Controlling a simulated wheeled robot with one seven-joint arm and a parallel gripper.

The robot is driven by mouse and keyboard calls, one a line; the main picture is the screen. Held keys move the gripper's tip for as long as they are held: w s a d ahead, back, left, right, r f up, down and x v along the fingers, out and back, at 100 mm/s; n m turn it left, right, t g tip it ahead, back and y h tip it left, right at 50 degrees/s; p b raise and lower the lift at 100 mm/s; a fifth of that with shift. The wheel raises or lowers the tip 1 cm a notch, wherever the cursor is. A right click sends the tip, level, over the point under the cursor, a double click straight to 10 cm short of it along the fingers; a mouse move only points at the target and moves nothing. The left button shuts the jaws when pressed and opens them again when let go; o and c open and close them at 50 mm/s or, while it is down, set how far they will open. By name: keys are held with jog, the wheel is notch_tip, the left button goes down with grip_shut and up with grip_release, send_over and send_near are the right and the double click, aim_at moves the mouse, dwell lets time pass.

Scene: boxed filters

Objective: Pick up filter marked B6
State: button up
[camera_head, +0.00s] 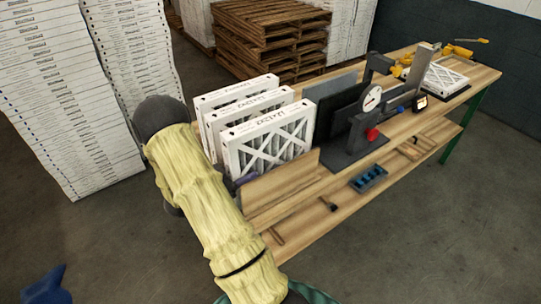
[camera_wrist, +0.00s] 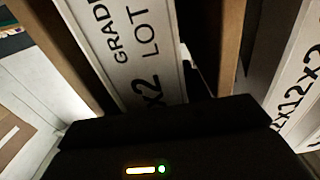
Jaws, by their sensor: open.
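Three white-framed filters stand on edge side by side at the left end of the workbench in the head view: a front one (camera_head: 270,140), a middle one (camera_head: 247,110) and a rear one (camera_head: 235,92). No B6 mark is legible on them. In the wrist view, my gripper's dark body (camera_wrist: 165,140) fills the bottom, close to the edge of a filter (camera_wrist: 140,45) printed "GRADE", "LOT" and "X2". Brown strips lie on both sides of this edge, apart from it on the right. My gripper is open; my sleeved arm hides it in the head view.
Another printed filter edge (camera_wrist: 300,95) is at the right of the wrist view. A wooden board (camera_head: 280,190) stands before the filters on the workbench (camera_head: 465,80). A dark fixture with a dial gauge (camera_head: 372,98) stands right of them. Tall white stacks (camera_head: 60,100) are at left.

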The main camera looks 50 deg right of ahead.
jog(key=c, duration=0.7)
